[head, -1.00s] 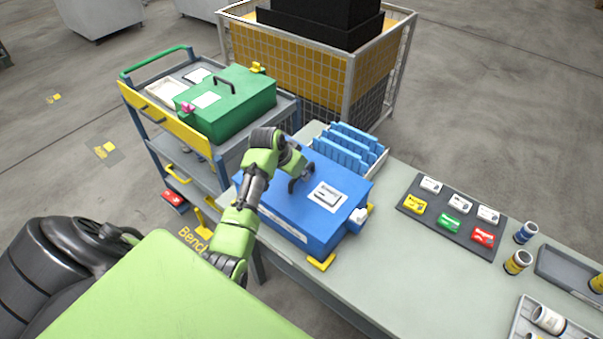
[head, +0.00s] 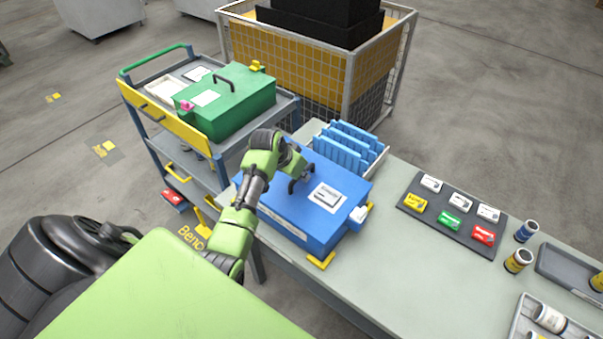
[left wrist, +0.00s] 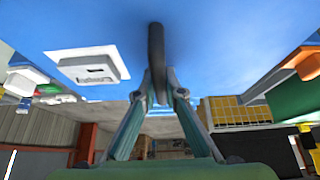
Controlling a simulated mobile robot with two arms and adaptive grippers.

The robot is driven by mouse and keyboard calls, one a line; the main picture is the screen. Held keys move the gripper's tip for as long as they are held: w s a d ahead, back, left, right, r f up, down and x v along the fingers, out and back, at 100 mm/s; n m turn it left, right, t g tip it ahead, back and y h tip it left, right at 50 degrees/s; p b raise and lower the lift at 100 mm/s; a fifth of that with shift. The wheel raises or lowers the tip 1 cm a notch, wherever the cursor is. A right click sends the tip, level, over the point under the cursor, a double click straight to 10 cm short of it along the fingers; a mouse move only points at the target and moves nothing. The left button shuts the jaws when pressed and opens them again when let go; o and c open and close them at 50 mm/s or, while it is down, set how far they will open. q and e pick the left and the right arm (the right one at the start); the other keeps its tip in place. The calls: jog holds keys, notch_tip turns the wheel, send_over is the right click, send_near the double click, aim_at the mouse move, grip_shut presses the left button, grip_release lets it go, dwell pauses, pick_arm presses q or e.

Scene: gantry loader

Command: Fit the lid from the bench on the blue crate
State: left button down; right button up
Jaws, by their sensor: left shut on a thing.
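The blue lid (head: 322,177) with a white label lies level over the blue crate (head: 318,247) on the bench (head: 390,270). Their edges look lined up in the head view, but I cannot tell whether the lid is fully seated. My left gripper (head: 298,180) is shut on the lid's dark handle, and my arm hides part of the lid's left side. In the left wrist view the handle (left wrist: 156,60) stands between the fingers (left wrist: 158,100), with the blue lid surface behind it. My right gripper is not in view.
A green lidded crate (head: 240,110) sits on a trolley (head: 165,130) at the left. A bin with blue dividers (head: 345,148) stands just behind the blue crate. A dark mat (head: 450,215) with small boxes lies to the right. A yellow bracket (head: 320,261) sits at the crate's front corner.

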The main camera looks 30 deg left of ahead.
pick_arm(q)
jog(key=shift+f, duration=0.1)
jog(key=c, duration=2.1)
grip_release()
jog(key=shift+o, duration=0.3)
jog(key=v, duration=1.2)
jog(key=shift+d, duration=0.1)
